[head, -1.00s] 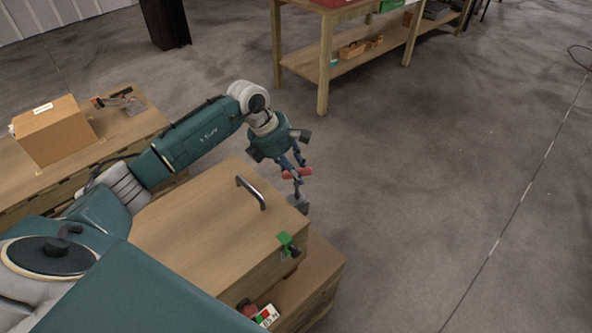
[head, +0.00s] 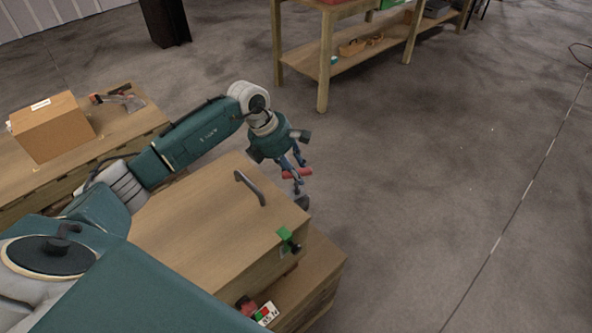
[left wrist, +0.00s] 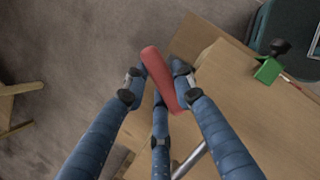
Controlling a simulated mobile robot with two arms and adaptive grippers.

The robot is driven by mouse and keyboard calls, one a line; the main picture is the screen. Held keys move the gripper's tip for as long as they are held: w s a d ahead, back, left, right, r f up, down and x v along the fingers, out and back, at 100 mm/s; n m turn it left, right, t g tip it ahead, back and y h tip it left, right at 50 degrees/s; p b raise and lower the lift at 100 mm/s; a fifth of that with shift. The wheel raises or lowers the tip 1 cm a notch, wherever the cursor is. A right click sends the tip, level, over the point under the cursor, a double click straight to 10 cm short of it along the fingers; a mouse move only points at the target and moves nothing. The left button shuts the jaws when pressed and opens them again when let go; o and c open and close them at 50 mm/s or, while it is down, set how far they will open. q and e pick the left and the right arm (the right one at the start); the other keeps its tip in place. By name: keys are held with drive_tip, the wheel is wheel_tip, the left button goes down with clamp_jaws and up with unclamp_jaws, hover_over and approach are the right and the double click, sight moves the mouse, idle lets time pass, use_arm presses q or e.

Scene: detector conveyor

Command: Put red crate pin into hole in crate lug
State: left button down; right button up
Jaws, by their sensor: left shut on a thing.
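The red crate pin (head: 297,173) is a short red cylinder held in my left gripper (head: 293,171), beyond the far right corner of the wooden crate (head: 205,222). In the left wrist view the pin (left wrist: 162,76) lies tilted between the blue fingers of the gripper (left wrist: 160,84), which is shut on it. The crate has a grey handle (head: 249,188) on top. A small dark grey piece (head: 302,201) at the crate corner, just below the pin, may be the lug; its hole cannot be made out. My right gripper is not in view.
A green bracket (head: 285,235) with a black knob sits at the crate's right edge. A cardboard box (head: 50,128) and a tool (head: 117,102) stand on a wooden surface at left. A workbench (head: 323,70) is behind. The floor to the right is clear.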

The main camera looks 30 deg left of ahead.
use_arm(q)
drive_tip(key=shift+f+b, duration=1)
drive_tip(key=shift+f, duration=0.2)
drive_tip(key=c, duration=1.4)
unclamp_jaws()
drive_tip(key=shift+o, duration=0.2)
drive_tip(key=v, duration=1.2)
drive_tip(key=shift+d, duration=0.1)
